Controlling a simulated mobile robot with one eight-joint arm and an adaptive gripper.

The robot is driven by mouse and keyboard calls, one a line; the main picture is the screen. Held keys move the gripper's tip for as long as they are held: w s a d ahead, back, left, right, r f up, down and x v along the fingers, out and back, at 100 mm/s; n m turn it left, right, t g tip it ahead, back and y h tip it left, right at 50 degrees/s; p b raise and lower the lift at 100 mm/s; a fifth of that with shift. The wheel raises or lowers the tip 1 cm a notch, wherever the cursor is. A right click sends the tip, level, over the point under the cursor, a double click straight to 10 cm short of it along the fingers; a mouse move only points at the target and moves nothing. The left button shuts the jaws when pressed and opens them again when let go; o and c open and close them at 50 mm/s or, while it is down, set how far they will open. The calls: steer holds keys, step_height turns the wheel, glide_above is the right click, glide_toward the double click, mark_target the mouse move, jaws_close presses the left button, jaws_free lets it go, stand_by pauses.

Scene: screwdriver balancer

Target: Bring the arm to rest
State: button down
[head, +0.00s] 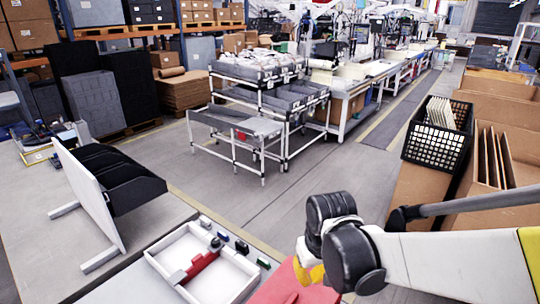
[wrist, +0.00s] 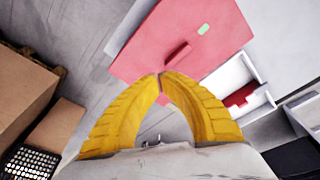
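My gripper (wrist: 160,76) has two yellow ribbed fingers. Their tips meet in the wrist view and nothing shows between them. In the head view my gripper (head: 312,270) is mostly hidden behind my arm's black joint, at the lower middle. The red surface also shows at the bottom of the head view (head: 285,288), partly cut off. I cannot tell how far the fingertips are from it.
A white tray (head: 226,270) with a red piece in it sits on the grey table (head: 160,222), left of my gripper. A black bin rack (head: 112,178) with a white panel stands farther left. A black crate (head: 437,157) and cardboard boxes (head: 498,205) stand right. The floor between is open.

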steer(key=s+d+r+m+t+b, duration=0.2)
steer(key=s+d+m+t+b, duration=0.1)
steer(key=s+d+t+b, duration=0.2)
steer(key=s+d+b, duration=0.2)
steer(key=s+d, duration=0.2)
steer(key=shift+s, duration=0.15)
steer(key=shift+r, duration=0.15)
stand_by(0.4)
